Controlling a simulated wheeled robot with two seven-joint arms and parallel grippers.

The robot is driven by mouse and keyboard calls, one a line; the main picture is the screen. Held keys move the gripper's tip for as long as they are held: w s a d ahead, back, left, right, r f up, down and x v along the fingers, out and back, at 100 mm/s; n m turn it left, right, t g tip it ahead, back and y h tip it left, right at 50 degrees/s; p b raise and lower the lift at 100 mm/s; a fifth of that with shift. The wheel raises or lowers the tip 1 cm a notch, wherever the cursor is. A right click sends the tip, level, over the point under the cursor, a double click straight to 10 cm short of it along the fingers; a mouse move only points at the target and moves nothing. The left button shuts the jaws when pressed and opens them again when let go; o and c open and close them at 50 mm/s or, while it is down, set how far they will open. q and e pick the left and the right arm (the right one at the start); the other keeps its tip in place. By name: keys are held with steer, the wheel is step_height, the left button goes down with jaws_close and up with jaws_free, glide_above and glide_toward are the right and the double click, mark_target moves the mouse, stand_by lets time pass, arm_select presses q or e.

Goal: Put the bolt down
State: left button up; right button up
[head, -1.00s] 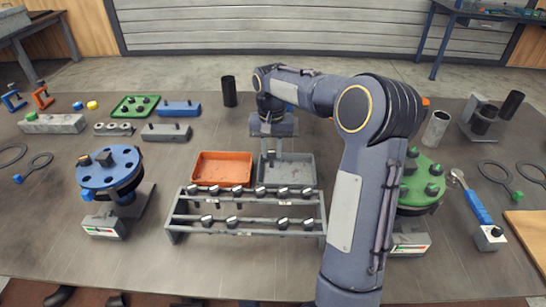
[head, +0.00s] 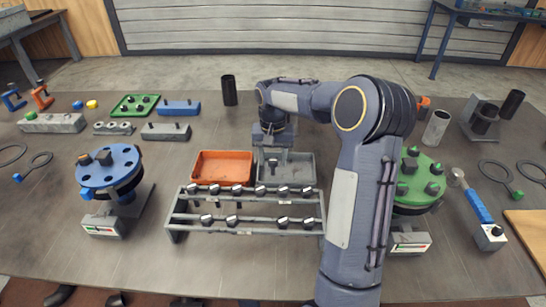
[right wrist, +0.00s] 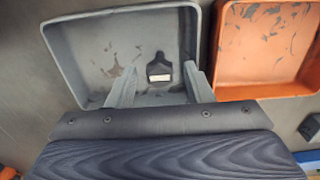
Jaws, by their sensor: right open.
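The bolt (right wrist: 159,68) is a small dark piece with a pale patch, seen in the right wrist view over the floor of the grey tray (right wrist: 68,61). It lies between the fingers of my right gripper (right wrist: 157,76), with a gap on each side. My right gripper is open. In the head view, my right gripper (head: 272,150) is low over the grey tray (head: 306,172), and its wrist partly hides the tray's back. My left gripper is not in view.
An orange tray (head: 222,153) stands close beside the grey one. A two-tier rack (head: 250,232) with several bolts stands in front of both trays. A blue round flange (head: 122,178) is at left and a green one (head: 428,172) at right.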

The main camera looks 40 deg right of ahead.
mark_target(273, 160)
step_height(273, 160, up, 12)
steer(key=p, duration=0.1)
steer(key=s+a+r+n+t, duration=0.1)
steer(key=s+a+r+n, duration=0.15)
steer(key=s+a, duration=0.2)
steer(key=s+a+f+n+t+y, duration=0.2)
steer(key=s+a+f, duration=0.2)
steer(key=s+a, duration=0.3)
steer(key=s+a+f+n+t+y, duration=0.1)
steer(key=s+a+f+n+t, duration=0.1)
steer(key=s+a, duration=0.6)
steer(key=s+f, duration=0.1)
steer(key=s, duration=0.4)
steer(key=shift+s+f+t+y, duration=0.3)
steer(key=shift+f+y, duration=0.1)
steer(key=shift+r, duration=0.15)
steer(key=shift+r+p, duration=0.25)
steer(key=shift+p, duration=0.15)
